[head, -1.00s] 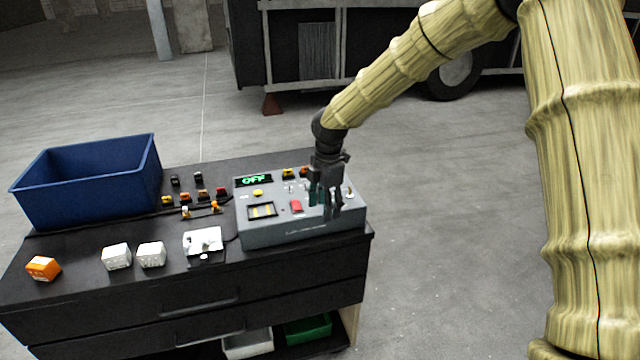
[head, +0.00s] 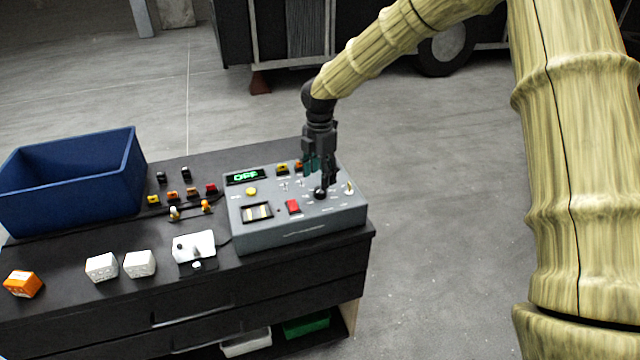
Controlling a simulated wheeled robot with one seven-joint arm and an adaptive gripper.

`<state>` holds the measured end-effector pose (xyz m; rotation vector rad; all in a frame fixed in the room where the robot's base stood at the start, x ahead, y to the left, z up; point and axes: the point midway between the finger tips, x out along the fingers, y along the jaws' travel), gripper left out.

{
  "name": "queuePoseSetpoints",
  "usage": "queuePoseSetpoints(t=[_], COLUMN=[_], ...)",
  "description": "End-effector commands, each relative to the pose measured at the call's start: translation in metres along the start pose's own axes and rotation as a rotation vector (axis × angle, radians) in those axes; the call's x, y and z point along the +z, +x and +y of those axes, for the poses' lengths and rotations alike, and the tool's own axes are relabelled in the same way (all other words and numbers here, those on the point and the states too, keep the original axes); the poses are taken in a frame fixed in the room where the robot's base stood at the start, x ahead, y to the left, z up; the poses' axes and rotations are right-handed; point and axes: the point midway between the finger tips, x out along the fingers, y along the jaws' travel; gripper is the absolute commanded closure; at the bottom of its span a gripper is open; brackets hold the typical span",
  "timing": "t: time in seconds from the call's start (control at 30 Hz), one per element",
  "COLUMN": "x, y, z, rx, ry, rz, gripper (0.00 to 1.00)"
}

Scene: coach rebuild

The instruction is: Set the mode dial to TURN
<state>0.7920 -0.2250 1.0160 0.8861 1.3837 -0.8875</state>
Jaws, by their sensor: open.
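The grey control box (head: 290,222) sits at the right end of the black bench. Its small display (head: 245,176) reads OFF in green. A round black knob (head: 320,193), which looks like the mode dial, is on the box's top face at the right. The printed labels around it are too small to read. My gripper (head: 320,178) points down over the box, just above and behind the knob, with its fingers open. I cannot tell whether a finger touches the knob. Part of the panel behind the fingers is hidden.
A red switch (head: 293,207), a yellow button (head: 251,191) and a small upright lever (head: 349,187) are on the box near the knob. A blue bin (head: 75,190) stands at the bench's left. White blocks (head: 140,264) and an orange block (head: 22,284) lie in front.

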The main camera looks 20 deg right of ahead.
Motion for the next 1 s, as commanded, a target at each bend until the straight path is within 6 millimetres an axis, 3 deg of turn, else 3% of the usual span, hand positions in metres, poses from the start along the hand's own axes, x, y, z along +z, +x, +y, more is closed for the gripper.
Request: queuePoseSetpoints(t=[0.33, 0.77, 1.0], x=[0.002, 0.002, 0.002], y=[0.042, 0.049, 0.049], z=[-0.002, -0.001, -0.001], rx=[-0.001, 0.001, 0.001], ry=[0.003, 0.003, 0.003], rz=[0.000, -0.001, -0.001], gripper=[0.44, 0.44, 0.88])
